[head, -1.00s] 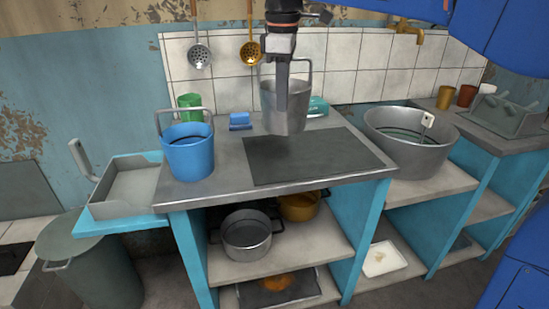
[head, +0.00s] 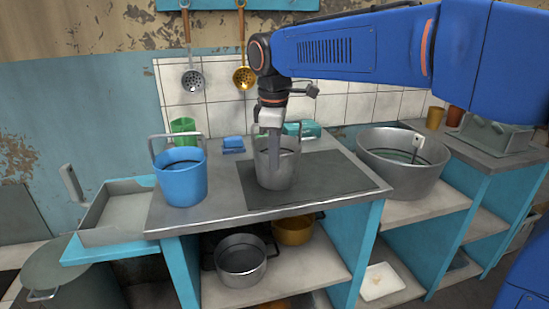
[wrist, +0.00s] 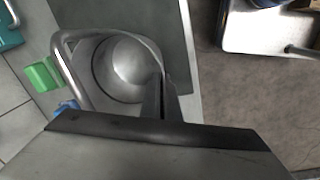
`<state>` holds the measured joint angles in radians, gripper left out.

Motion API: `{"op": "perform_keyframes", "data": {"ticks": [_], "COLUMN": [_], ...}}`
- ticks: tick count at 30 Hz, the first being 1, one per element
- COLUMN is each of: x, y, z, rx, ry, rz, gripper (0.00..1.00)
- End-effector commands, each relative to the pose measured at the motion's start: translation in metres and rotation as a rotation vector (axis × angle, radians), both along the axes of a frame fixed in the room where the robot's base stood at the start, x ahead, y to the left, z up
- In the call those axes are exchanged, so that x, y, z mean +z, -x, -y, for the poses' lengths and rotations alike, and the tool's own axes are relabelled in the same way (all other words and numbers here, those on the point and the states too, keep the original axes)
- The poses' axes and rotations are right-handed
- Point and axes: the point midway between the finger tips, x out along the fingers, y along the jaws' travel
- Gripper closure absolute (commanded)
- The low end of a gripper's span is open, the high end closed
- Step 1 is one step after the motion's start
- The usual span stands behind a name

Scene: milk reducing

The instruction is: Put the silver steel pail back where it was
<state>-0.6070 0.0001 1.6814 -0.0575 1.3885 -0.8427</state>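The silver steel pail (head: 279,172) is upright over the left part of the dark mat (head: 335,180) on the counter. It looks to be at the mat's surface, but I cannot tell if it rests there or hangs just above. My gripper (head: 274,140) points down at the pail's rim and appears shut on its wall. In the wrist view the pail (wrist: 125,70) is seen from above, empty inside, its rim by my gripper (wrist: 160,105) and its handle swung to the left. The finger contact is partly hidden.
A blue pail (head: 181,180) stands left on the counter (head: 225,205). Behind are a green cup (head: 183,128), a blue block (head: 233,145) and a teal box (head: 302,128). A large metal basin (head: 405,172) stands to the right. The mat's right part is free.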

Motion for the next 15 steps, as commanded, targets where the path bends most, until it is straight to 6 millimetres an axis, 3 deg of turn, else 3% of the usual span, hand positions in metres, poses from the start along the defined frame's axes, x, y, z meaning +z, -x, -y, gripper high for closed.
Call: {"op": "perform_keyframes", "data": {"ticks": [6, 9, 15], "x": [-0.0025, -0.0023, -0.0022], "y": [0.0, -0.0001, -0.0001], "z": [0.0, -0.0001, -0.0001], "rx": [0.0, 0.0, 0.0], "ry": [0.0, 0.0, 0.0], "rz": [0.0, 0.0, 0.0], "gripper": [1.0, 0.79, 0.79]}}
